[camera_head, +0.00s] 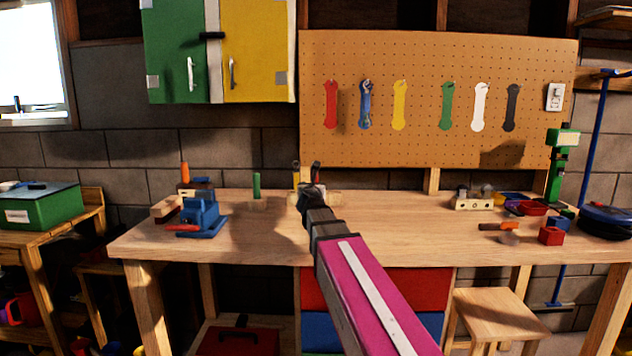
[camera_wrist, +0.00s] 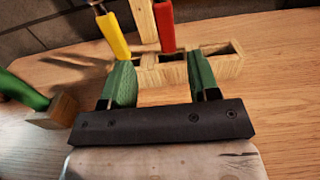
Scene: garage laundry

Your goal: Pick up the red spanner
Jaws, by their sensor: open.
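My gripper (camera_head: 308,190) is over the workbench, in front of a wooden block (camera_wrist: 222,66). In the wrist view its two green fingers (camera_wrist: 160,78) are apart, with nothing between them. A flat red piece (camera_wrist: 165,25) stands upright in the block, beyond the gap between the fingers and apart from them. Its top is cut off, so I cannot tell if it is the red spanner. A yellow piece (camera_wrist: 113,35) stands to its left. In the head view a red spanner shape (camera_head: 331,104) is at the left of the pegboard (camera_head: 430,145); I cannot tell whether it is painted.
A green piece (camera_wrist: 20,90) stands in a small block at left in the wrist view. A blue vise (camera_head: 203,217) is on the bench's left. A slotted block (camera_head: 473,199) and small bins (camera_head: 551,235) are at right.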

